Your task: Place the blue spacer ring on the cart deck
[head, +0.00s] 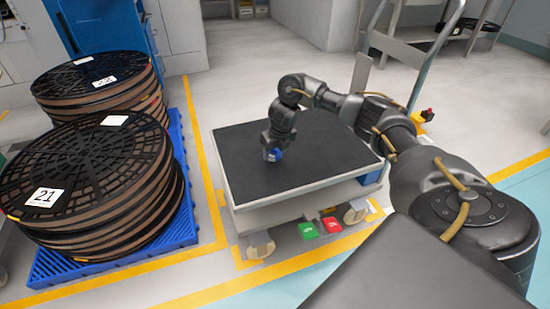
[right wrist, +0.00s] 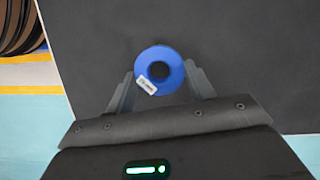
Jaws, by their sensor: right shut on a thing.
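The blue spacer ring (right wrist: 175,63) shows in the right wrist view as a round ring with a dark centre hole and a small white label. My right gripper (right wrist: 160,82) is shut on it, one finger on each side. In the head view the ring (head: 274,155) is at the tip of my right gripper (head: 272,150), over the dark cart deck (head: 320,165). I cannot tell whether the ring touches the deck. My left gripper is not in view.
Two stacks of black reels (head: 85,185) stand on a blue pallet (head: 185,222) left of the cart. Green and red pedals (head: 308,230) are at the cart's front. A metal trolley (head: 415,50) stands behind. The deck is otherwise clear.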

